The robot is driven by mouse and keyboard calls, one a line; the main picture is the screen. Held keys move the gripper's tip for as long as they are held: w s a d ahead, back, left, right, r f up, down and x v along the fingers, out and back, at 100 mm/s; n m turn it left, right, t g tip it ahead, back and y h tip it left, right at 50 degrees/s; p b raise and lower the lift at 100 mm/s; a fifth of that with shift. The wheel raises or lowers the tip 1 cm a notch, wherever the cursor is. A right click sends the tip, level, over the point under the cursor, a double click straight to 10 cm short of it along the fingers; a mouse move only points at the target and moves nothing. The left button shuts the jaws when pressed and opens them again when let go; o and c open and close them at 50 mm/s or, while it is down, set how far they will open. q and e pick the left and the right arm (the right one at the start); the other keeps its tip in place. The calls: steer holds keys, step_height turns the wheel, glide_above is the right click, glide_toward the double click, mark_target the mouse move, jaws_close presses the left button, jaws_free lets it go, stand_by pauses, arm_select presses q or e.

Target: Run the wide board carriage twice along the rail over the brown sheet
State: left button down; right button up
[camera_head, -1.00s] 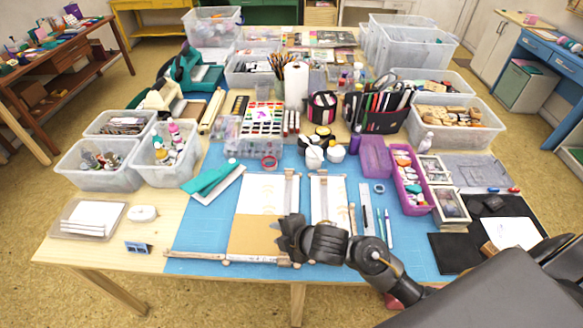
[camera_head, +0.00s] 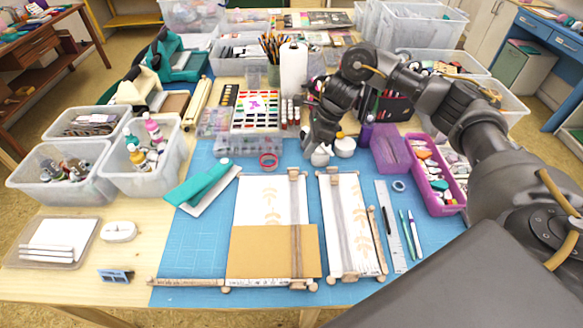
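A brown sheet (camera_head: 262,252) lies over the lower part of a wide white board (camera_head: 268,190) with faint orange leaf prints. A long bar-like carriage (camera_head: 296,228) with wooden end blocks stands upright in the picture along this board's right side, over the sheet's right part. A thin rail (camera_head: 190,283) runs along the board's near edge and out to the left. A narrower board (camera_head: 365,215) with its own bar lies to the right. My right gripper (camera_head: 317,150) is beyond the boards, by small white-topped jars; its fingertips are unclear. My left gripper is out of view.
A blue mat (camera_head: 185,250) lies under the boards, bare on the left. Jars (camera_head: 345,146) stand close to my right gripper.

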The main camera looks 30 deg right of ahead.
mark_target(293, 175)
steer(key=p+x, duration=0.2)
steer(key=x, duration=0.8)
steer(key=shift+a+f, duration=0.1)
steer(key=shift+f, duration=0.3)
steer(key=shift+c, duration=0.3)
jaws_close()
